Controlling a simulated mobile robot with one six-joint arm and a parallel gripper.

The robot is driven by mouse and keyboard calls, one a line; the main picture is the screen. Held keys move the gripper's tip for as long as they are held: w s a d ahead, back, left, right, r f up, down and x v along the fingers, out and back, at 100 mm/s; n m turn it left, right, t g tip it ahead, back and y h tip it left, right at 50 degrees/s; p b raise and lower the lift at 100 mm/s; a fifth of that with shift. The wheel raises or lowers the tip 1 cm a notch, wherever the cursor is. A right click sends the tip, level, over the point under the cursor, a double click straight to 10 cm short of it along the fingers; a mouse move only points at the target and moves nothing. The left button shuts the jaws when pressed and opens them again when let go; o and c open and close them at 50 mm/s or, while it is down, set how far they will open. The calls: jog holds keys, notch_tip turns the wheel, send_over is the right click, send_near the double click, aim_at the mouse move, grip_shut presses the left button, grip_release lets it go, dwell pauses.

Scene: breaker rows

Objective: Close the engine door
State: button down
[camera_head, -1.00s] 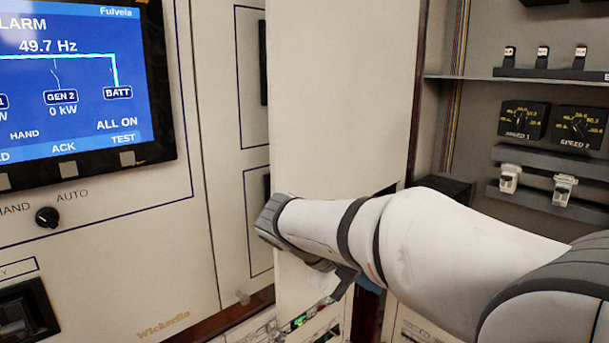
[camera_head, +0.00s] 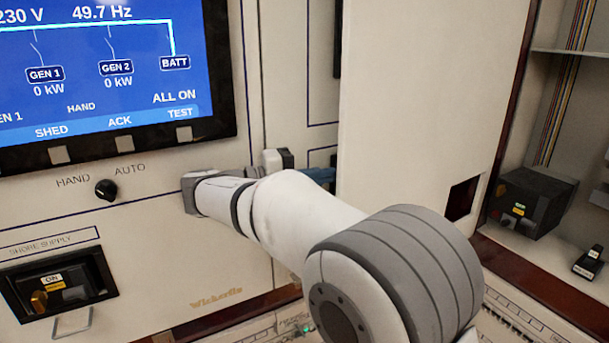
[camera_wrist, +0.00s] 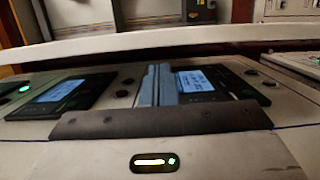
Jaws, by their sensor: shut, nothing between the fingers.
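A tall plain pale panel (camera_head: 430,90), which looks like the engine door, stands open between the screen cabinet and the shelved bay in the head view. A dark rectangular opening (camera_head: 462,198) is low on its right side. No label on it is readable. My gripper (camera_head: 322,175) is partly hidden behind my wrist, with its blue part close to the panel's left edge; I cannot tell whether they touch. In the wrist view, my gripper (camera_wrist: 160,68) shows its fingers together and empty. A long pale edge (camera_wrist: 130,45), probably the door's, crosses beyond the fingertips.
A shelved bay with a black box (camera_head: 533,200) is at the right.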

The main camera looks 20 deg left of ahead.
aim_at(342, 174)
jog(key=shift+x, duration=2.05)
jog(key=shift+d, duration=0.1)
jog(key=shift+s, duration=0.1)
